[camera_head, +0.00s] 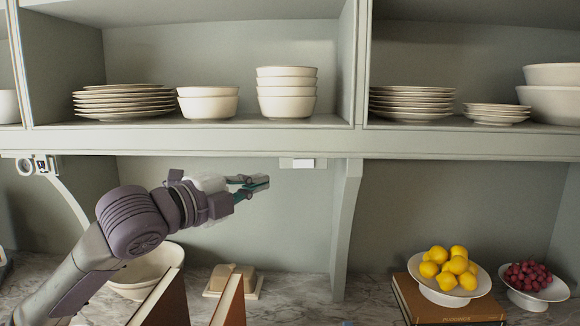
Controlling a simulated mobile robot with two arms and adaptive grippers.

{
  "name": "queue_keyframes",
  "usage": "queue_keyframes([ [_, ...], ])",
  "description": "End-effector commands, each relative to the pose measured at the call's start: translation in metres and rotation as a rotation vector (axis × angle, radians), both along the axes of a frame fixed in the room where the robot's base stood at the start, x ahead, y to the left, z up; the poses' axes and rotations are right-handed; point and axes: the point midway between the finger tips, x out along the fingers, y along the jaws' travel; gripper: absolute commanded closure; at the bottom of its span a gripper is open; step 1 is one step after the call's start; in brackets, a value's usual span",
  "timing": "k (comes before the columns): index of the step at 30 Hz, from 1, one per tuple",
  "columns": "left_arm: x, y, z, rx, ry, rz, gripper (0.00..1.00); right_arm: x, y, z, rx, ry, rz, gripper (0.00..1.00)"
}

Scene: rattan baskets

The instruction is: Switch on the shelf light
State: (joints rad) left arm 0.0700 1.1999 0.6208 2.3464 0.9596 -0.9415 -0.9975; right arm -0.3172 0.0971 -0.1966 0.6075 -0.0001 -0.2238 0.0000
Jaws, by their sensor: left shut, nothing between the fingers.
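A small white box (303,163) is fixed under the front edge of the shelf (440,145), near the middle. It looks like the shelf light or its switch; I cannot tell which, and no glow shows. My left gripper (264,182) is shut and empty, pointing right below the shelf. Its tip is apart from the white box, a little left of it and lower in the picture. My right gripper is not in view.
A bracket (346,225) stands right of the gripper. Below are a large bowl (148,272), a butter dish (245,275) and upright books (228,303). A lemon bowl (445,297) and a grape bowl (540,297) stand right. Dishes fill the shelf above.

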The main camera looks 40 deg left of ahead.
Motion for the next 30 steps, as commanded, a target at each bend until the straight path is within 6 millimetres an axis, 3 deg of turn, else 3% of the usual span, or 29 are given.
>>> queue_keyframes([
  [11,0.046,-0.005,0.006,0.0,0.0,0.001,1.0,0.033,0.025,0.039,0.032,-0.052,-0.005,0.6],
  [21,0.1,-0.011,0.007,-0.005,0.0,-0.001,1.0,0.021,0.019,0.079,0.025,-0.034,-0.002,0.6],
  [30,0.126,0.012,0.001,-0.001,0.002,0.0,1.0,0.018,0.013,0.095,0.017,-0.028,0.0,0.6],
])
